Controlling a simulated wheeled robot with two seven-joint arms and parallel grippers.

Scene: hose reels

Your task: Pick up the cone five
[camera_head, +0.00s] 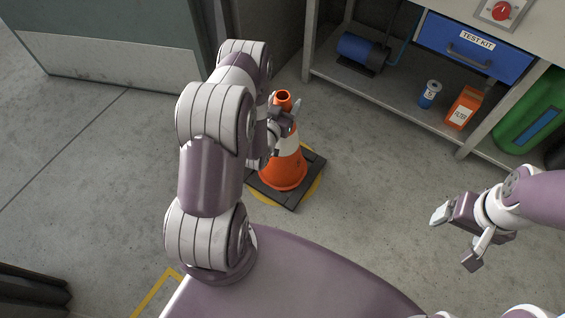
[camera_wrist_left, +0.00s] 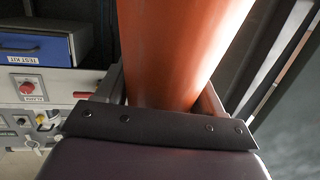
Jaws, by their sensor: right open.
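An orange cone (camera_head: 284,175) with a white band and a dark square base stands upright over a yellow floor ring (camera_head: 312,190), left of the middle of the head view. I cannot tell if its base touches the floor. My left gripper (camera_head: 284,120) is at the cone's upper part, below its orange tip. In the left wrist view the cone (camera_wrist_left: 175,50) fills the space between the fingers, which are close against both its sides. My right gripper (camera_head: 456,238) is open and empty, well to the right of the cone. No number shows on the cone.
A workbench (camera_head: 390,90) at the upper right holds a blue drawer marked TEST KIT (camera_head: 475,48), a blue motor (camera_head: 362,50), a small can (camera_head: 430,94), an orange container (camera_head: 463,108) and a green one (camera_head: 530,115). A grey cabinet (camera_head: 110,45) stands upper left. Open floor lies between.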

